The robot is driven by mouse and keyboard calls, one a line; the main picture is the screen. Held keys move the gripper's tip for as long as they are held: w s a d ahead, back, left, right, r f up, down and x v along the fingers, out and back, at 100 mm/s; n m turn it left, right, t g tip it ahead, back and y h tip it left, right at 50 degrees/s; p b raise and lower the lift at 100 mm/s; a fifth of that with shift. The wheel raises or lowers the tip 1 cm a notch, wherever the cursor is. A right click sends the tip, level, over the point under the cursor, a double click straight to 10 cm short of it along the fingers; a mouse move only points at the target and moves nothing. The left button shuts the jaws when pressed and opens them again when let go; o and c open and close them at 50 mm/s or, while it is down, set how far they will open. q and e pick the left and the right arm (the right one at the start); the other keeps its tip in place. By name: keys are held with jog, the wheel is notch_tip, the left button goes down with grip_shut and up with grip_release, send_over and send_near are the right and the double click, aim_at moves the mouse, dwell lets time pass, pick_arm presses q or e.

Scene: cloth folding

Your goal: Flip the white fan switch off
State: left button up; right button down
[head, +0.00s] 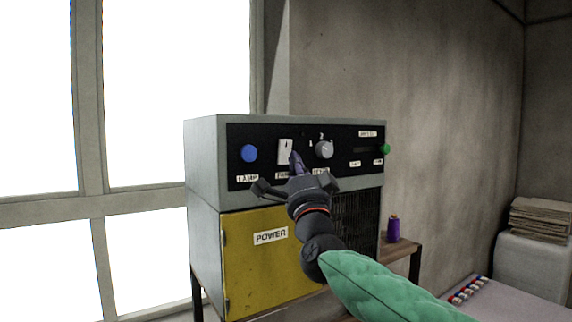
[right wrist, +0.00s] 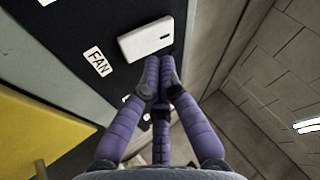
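The white fan switch (head: 285,149) is a small upright plate on the black panel, between the blue button and the grey knob. In the right wrist view the white switch (right wrist: 146,40) shows large beside the FAN label (right wrist: 97,62). My right gripper (head: 296,160) has its purple fingers together, with nothing between them. The fingertips (right wrist: 161,66) are right at the switch's edge, low and to its right in the head view. I cannot tell whether they touch it. They partly cover the label below the switch. My left gripper is not in view.
The panel (head: 240,140) also holds a blue button (head: 249,153), a grey knob (head: 324,149) and a green button (head: 385,149). A yellow POWER door (head: 250,270) is below. A purple bottle (head: 393,229) stands right of the cabinet on a wooden surface.

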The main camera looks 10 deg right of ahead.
dwell(0.3)
jog(key=s, duration=0.1)
jog(key=s+d+b, duration=0.1)
jog(key=s, duration=0.2)
jog(key=shift+s+d+r+b, duration=0.35)
jog(key=shift+b, duration=0.05)
jog(key=shift+f, duration=0.1)
